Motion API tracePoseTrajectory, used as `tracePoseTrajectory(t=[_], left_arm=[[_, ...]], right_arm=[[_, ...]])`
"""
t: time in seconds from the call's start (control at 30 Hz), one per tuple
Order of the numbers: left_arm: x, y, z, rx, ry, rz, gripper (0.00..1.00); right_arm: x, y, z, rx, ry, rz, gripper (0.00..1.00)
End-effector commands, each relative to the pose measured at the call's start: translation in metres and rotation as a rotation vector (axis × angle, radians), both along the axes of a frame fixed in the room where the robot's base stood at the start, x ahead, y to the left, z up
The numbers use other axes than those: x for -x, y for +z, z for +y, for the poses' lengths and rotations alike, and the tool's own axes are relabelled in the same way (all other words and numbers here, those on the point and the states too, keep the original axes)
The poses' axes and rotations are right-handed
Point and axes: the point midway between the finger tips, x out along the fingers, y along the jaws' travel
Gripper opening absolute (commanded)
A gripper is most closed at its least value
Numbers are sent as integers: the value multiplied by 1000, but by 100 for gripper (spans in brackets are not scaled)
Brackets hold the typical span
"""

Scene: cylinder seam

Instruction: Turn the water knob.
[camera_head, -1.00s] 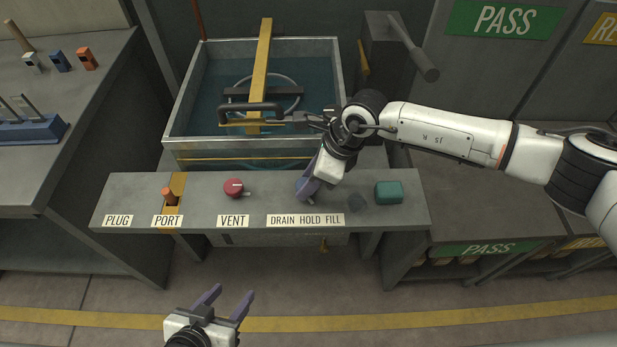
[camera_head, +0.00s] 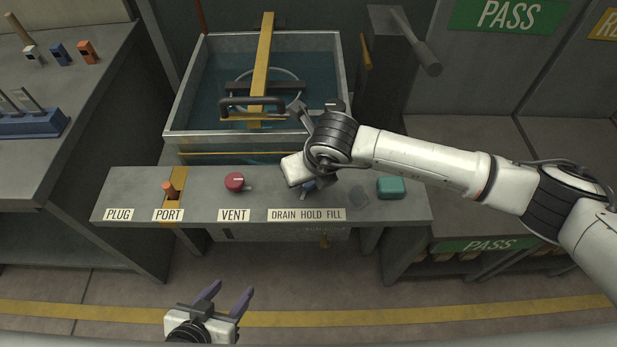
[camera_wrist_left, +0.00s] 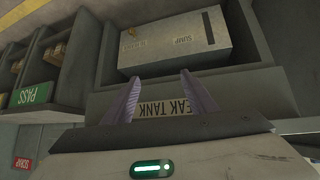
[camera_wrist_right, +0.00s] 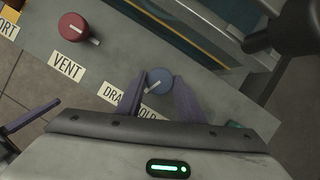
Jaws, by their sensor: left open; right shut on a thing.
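The water knob is a round blue knob (camera_wrist_right: 159,81) with a white pointer line, on the grey panel behind the DRAIN HOLD FILL label (camera_head: 306,215). My right gripper (camera_wrist_right: 158,97) is shut on it, one purple finger on each side. In the right wrist view the pointer slants toward the label, but the fingers cover part of the label and I cannot tell which word it marks. In the head view my right wrist hides most of the knob. My left gripper (camera_head: 224,298) is open and empty, in front of and below the panel.
A red VENT knob (camera_head: 234,181) and an orange plug (camera_head: 168,188) at PORT stand left on the panel. A green block (camera_head: 390,187) is at its right. Behind is a water tank (camera_head: 180,134) with a dark handle. The floor in front is clear.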

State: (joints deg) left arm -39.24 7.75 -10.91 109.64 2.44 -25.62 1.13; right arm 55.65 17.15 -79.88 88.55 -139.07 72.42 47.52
Motion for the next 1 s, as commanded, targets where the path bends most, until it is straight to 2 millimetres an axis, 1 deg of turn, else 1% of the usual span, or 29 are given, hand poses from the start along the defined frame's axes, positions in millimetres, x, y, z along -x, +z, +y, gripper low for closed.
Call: tracePoseTrajectory(t=[0.03, 0.2, 0.4, 0.6, 1.0], left_arm=[[-1, -3, -1, 0, -3, -2, 52], [-2, -5, -5, 3, -9, -8, 52], [-5, -4, -9, 8, -16, -18, 52], [-4, -6, -9, 6, -17, -12, 52], [-4, -6, -9, 7, -13, -13, 52]], right_arm=[[0, -2, 1, -2, -35, -1, 12], [0, -1, 2, -2, -141, -1, 12], [0, 0, 2, -1, -224, -1, 12], [0, 0, 2, 0, -259, 0, 12], [0, 1, 2, -1, -267, 0, 12]])
